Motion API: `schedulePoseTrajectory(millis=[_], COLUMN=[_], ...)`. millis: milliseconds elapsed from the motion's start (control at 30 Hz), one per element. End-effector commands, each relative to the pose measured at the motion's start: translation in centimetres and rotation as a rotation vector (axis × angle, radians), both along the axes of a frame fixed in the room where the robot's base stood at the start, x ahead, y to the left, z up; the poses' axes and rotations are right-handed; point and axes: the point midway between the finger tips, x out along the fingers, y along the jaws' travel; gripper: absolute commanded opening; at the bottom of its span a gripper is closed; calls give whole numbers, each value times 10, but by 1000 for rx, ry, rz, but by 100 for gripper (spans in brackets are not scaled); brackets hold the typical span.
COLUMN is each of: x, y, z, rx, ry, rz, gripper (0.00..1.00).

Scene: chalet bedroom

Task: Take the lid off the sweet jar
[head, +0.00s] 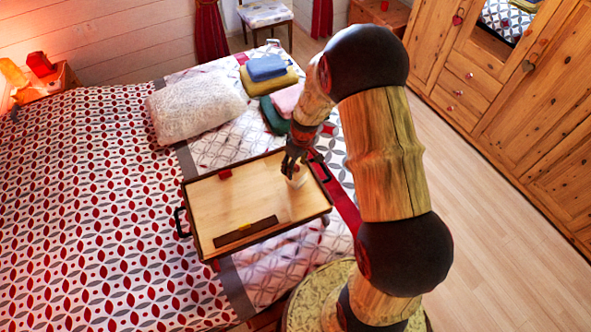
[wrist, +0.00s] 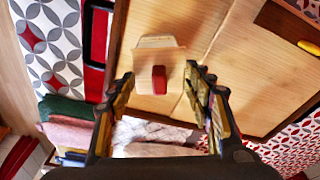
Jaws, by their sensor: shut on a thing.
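My gripper (head: 291,165) hangs over the right part of a wooden tray (head: 212,205) on the bed. Just below its fingers is a pale, see-through piece (head: 298,179). In the wrist view, the fingers (wrist: 160,78) stand at either side of a pale, boxy, see-through piece (wrist: 158,42), and they are shut on it. A small red block (wrist: 158,79) shows between the fingers, in or behind that piece. I cannot tell which part is the jar and which is the lid, or whether they touch.
A red block (head: 225,174) lies near the tray's far edge. Folded cloths (head: 267,80) and a white cushion (head: 196,104) lie beyond. The tray's middle is clear.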

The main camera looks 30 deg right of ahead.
Motion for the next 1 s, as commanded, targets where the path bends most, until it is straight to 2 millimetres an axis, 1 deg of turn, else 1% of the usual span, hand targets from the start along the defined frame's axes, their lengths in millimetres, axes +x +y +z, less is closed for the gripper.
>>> schedulePoseTrajectory(millis=[33, 100, 300, 667, 767, 867, 967, 1000], x=[0, 0, -1, -2, -1, -1, 0, -6], y=[0, 0, 0, 0, 0, 0, 0, 1], z=[0, 0, -1, 0, 6, 17, 34, 38], rx=[0, 0, 0, 1, 0, 0, 0, 0], ry=[0, 0, 2, 4, 2, 1, -1, 0], rz=[0, 0, 0, 0, 1, 1, -1, -1], gripper=[30, 24, 13, 13, 13, 13, 13, 13])
